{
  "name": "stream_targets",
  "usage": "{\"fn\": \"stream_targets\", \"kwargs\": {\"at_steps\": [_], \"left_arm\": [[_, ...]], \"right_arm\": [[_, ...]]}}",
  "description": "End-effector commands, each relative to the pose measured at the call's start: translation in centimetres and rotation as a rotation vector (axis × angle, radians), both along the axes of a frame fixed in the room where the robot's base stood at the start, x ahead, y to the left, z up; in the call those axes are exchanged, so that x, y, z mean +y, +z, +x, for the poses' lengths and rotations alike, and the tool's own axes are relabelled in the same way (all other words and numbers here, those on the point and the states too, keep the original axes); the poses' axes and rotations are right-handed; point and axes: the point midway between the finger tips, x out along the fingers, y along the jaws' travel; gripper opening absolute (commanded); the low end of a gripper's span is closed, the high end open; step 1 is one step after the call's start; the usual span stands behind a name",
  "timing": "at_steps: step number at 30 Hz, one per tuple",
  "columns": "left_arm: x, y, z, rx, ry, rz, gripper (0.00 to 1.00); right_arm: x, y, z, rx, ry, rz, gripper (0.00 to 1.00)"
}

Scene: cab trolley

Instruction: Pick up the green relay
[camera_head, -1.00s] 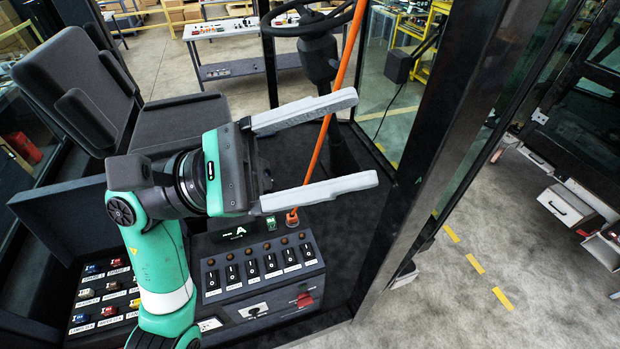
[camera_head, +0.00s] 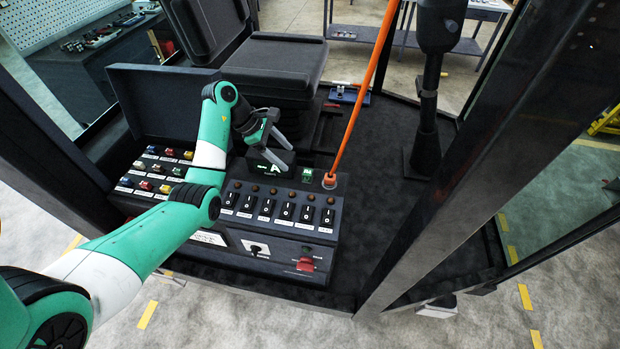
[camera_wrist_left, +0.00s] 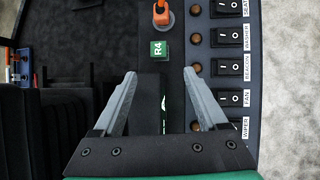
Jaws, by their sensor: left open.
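The green relay (camera_wrist_left: 159,50), a small block marked R4, sits upright on the dark console beside the base of the orange lever. In the head view it is the small green block (camera_head: 307,175) right of the lit display. My left gripper (camera_head: 282,151) is open and empty, low over the back of the console, to the left of the relay. In the left wrist view its fingertips (camera_wrist_left: 160,74) are spread, with the relay ahead of them and roughly centred between them. My right gripper is out of view.
The orange lever (camera_head: 358,95) rises close by the relay. A row of black rocker switches (camera_head: 268,207) lies in front. The lit display (camera_head: 270,169) stands near the fingers. An open box with several coloured relays (camera_head: 155,170) is at left; the seat (camera_head: 280,65) is behind.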

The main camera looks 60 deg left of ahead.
Motion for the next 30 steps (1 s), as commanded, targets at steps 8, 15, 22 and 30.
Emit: {"fn": "stream_targets", "kwargs": {"at_steps": [8, 15, 22, 30], "left_arm": [[-1.0, -3.7, 2.2, 0.0, -0.002, -0.001, 0.75], [-1.4, -4.7, 3.2, 0.001, -0.004, -0.003, 0.75], [-2.2, -7.6, 5.2, 0.001, -0.003, -0.002, 0.75], [-2.2, -7.8, 5.4, -0.001, -0.002, 0.0, 0.72]], "right_arm": [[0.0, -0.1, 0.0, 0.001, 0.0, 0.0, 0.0], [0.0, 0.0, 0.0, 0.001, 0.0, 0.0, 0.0], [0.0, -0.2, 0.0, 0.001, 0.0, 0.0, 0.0], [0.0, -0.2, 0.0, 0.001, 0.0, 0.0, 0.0]]}}
